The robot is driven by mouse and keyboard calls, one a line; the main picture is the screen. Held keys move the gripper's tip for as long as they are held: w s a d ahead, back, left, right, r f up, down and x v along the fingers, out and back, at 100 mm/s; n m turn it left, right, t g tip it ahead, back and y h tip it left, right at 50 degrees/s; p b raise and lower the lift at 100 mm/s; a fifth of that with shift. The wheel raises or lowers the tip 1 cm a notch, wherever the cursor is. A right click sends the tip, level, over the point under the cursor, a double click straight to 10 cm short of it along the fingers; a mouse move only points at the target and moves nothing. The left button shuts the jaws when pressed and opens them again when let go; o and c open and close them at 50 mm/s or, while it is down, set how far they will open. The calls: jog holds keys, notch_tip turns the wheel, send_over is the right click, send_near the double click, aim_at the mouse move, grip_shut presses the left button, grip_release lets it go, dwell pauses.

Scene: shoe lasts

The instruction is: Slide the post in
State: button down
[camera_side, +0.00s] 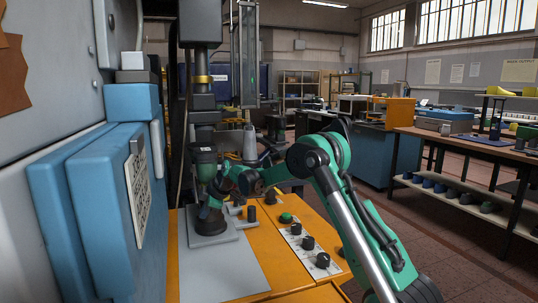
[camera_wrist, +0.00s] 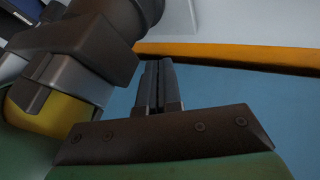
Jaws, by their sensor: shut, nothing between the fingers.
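My gripper (camera_wrist: 158,80) is shut in the wrist view, its two dark fingers together with nothing between them. A dark grey cylindrical part (camera_wrist: 112,38) with a yellow section below it stands close on the left of the fingers. In the side view my green arm reaches left to the machine's dark upright column (camera_side: 203,118), and its end is low beside the column; the fingers are too small and dark there to make out. A short dark peg (camera_side: 251,214) stands on a pale bracket to the right. I cannot tell which part is the post.
A grey plate (camera_side: 215,277) lies on the orange bench top (camera_side: 283,262). Black knobs (camera_side: 307,243) and a green button (camera_side: 286,218) sit on the right. Blue housings (camera_side: 100,215) close off the left. A workbench (camera_side: 460,150) stands farther back at right.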

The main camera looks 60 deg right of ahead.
jog(key=s+a+f+v, duration=0.1)
jog(key=a+v, duration=0.1)
jog(key=v, duration=0.9)
jog(key=s+a+f+m, duration=0.1)
jog(key=s+a+m, duration=0.3)
jog(key=a, duration=0.5)
jog(key=s+a+f+m, duration=0.2)
jog(key=s+a+m, duration=0.1)
jog(key=s+a, duration=0.5)
jog(key=shift+s+a+f+m+y, duration=0.2)
jog(key=shift+s+a+m+y, duration=0.15)
jog(key=shift+a, duration=0.85)
